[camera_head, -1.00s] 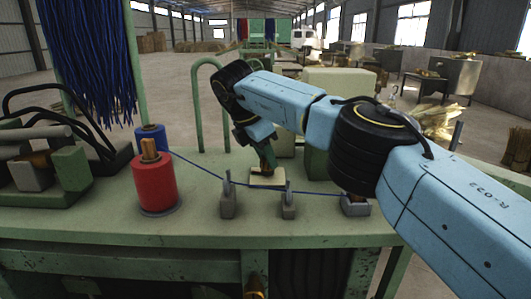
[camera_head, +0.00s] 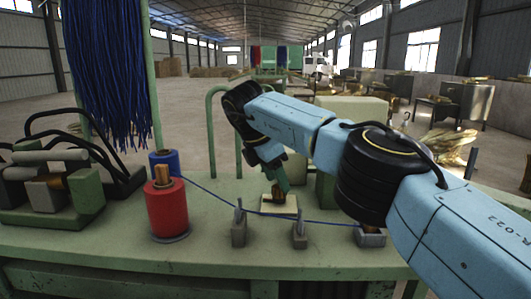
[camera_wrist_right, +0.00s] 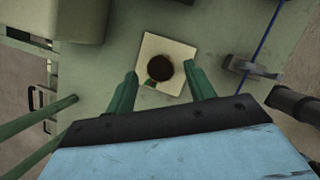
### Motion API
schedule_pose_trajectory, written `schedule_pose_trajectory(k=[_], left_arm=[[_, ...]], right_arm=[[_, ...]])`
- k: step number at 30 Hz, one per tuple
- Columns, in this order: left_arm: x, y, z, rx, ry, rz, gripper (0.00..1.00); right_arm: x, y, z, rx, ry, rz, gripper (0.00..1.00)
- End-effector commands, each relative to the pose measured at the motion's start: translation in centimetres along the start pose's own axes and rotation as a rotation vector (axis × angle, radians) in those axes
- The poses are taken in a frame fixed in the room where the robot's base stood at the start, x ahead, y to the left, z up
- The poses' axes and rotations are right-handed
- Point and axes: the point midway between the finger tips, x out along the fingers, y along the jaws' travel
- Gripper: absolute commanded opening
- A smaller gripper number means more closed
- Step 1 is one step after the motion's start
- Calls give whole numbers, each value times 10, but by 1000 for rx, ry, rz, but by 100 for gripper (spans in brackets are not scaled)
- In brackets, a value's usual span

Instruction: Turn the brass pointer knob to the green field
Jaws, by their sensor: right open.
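The brass pointer knob (camera_head: 278,194) shows as a small brown upright piece on a square cream plate (camera_head: 292,211) on the green bench. In the right wrist view the knob (camera_wrist_right: 160,68) is a dark round shape seen from above on the plate (camera_wrist_right: 152,43); its pointer direction cannot be made out. My right gripper (camera_head: 276,179) is just above the knob, open, with its green fingers (camera_wrist_right: 160,70) on either side of the knob in the wrist picture. I cannot tell whether they touch it. My left gripper is not in view.
A red spool (camera_head: 167,210) and a blue spool (camera_head: 164,160) stand left of the plate. A blue strand (camera_head: 210,198) runs past small grey posts (camera_head: 239,231) in front of the plate. A grey-green clamp device (camera_head: 50,190) and hanging blue strands (camera_head: 105,75) are at left.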

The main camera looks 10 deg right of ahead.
Motion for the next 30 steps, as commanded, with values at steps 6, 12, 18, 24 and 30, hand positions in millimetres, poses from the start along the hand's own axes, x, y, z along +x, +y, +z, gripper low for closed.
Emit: schedule_pose_trajectory(k=[6, 12, 18, 24, 30], left_arm=[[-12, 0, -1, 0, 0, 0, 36], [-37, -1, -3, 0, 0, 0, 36], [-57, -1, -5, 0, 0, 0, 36], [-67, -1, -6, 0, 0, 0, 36], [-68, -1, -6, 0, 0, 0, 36]], right_arm=[[-49, 0, 0, 1, -2, 2, 54], [-84, 0, 2, 0, -1, 1, 54], [-105, 0, 2, -1, 0, 1, 54], [-115, 0, 0, -1, 0, 1, 54], [-116, 0, 0, -1, -1, 1, 54]])
